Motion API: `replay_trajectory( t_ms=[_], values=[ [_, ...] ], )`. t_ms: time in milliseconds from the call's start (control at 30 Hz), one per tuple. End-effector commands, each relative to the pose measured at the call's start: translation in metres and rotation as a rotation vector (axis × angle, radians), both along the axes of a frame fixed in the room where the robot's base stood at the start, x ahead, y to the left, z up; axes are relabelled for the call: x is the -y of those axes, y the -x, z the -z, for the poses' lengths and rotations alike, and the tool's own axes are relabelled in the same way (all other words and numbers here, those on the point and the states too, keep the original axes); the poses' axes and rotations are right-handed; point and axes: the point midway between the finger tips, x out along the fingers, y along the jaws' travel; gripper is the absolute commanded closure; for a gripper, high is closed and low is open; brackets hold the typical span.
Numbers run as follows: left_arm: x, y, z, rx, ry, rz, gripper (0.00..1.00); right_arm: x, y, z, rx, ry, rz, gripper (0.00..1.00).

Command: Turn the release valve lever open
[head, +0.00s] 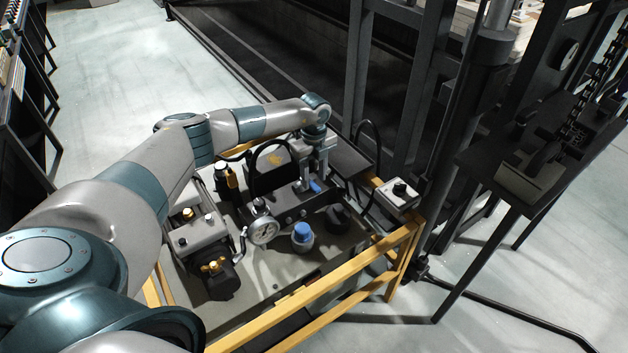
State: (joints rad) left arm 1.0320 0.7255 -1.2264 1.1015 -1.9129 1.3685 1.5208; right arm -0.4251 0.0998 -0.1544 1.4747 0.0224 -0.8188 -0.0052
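A hydraulic power unit (262,291) with a grey top stands inside a yellow frame. A small blue part (315,187), which looks like the handle of the release valve lever, shows on the dark block near the back of the unit. My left arm reaches over the unit from the left. Its gripper (313,178) points down at the blue part, with its fingers apart on either side of it in this view. Whether they touch it I cannot tell. The lever's lower part and pivot are hidden. My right gripper is out of view.
A round pressure gauge (263,230), a blue-capped knob (302,234) and a dark knob (338,217) stand close in front. Black hoses loop beside the gripper. A grey switch box (398,194) sits at the right corner, next to dark uprights.

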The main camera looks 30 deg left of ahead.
Motion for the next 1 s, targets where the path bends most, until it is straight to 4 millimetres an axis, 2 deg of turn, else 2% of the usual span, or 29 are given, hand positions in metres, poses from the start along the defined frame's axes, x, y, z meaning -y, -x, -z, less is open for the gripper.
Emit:
replay_trajectory(
  t_ms=[200,567,700,733,1000],
  values=[
    [0.001,0.0,0.018,0.0,0.0,0.001,0.62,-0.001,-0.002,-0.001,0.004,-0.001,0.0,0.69],
    [0.0,0.0,0.02,0.0,0.0,0.001,0.62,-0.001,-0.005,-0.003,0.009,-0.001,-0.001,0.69],
    [0.0,0.0,0.02,0.0,0.0,0.001,0.95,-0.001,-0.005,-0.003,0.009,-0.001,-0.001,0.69],
    [0.0,0.0,0.02,0.0,0.0,0.001,1.0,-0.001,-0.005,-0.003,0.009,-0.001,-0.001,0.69],
    [0.0,0.0,0.02,0.0,0.0,-0.007,1.0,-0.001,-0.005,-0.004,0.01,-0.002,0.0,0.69]
  ],
)
